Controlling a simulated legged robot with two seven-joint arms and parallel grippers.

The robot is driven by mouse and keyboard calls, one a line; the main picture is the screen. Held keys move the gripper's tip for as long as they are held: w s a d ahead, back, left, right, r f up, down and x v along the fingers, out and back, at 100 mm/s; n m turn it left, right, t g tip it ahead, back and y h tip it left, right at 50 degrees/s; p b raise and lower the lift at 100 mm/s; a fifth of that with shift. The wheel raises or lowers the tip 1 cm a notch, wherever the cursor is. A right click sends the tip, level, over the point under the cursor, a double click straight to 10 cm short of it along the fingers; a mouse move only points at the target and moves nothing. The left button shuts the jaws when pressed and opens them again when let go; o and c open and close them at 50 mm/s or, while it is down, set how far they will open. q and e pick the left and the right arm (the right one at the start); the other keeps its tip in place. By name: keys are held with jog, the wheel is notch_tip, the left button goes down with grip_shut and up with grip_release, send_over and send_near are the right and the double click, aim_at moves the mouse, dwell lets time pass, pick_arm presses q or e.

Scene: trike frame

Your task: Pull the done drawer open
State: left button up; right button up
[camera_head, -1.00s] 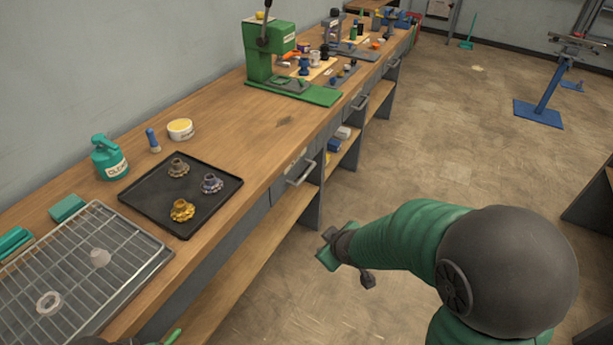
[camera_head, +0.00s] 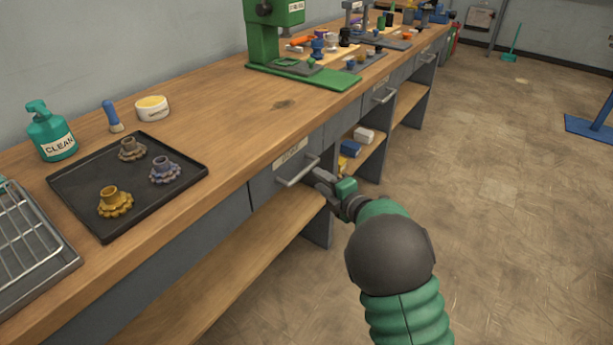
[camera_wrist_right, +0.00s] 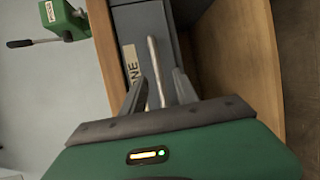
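The done drawer (camera_head: 263,187) is a grey drawer under the wooden bench top, with a label and a metal bar handle (camera_head: 299,172). It looks shut in the head view. My right gripper (camera_head: 318,176) is at the right end of the handle. In the right wrist view the handle (camera_wrist_right: 154,70) runs between the two fingers of the gripper (camera_wrist_right: 157,88). The fingers are apart, with gaps beside the bar, so the gripper is open around it. The drawer label reading "ONE" (camera_wrist_right: 131,64) shows beside the handle, partly hidden by a finger. My left gripper is out of view.
A black tray (camera_head: 80,213) with several gear-like parts lies on the bench, beside a wire rack (camera_head: 28,255). A green press (camera_head: 268,35) stands farther along. A lower wooden shelf (camera_head: 215,268) runs under the drawer.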

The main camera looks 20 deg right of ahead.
aim_at(306, 168)
jog(key=x, duration=0.2)
jog(key=b+x, duration=0.1)
jog(key=x, duration=0.4)
jog(key=shift+a+r, duration=0.1)
jog(key=shift+a, duration=0.25)
jog(key=shift+w+a+r, duration=0.1)
jog(key=shift+w+a, duration=0.15)
jog(key=shift+w, duration=0.1)
jog(key=shift+d, duration=0.35)
jog(key=shift+c, duration=1.1)
jog(key=shift+a, duration=0.1)
grip_shut()
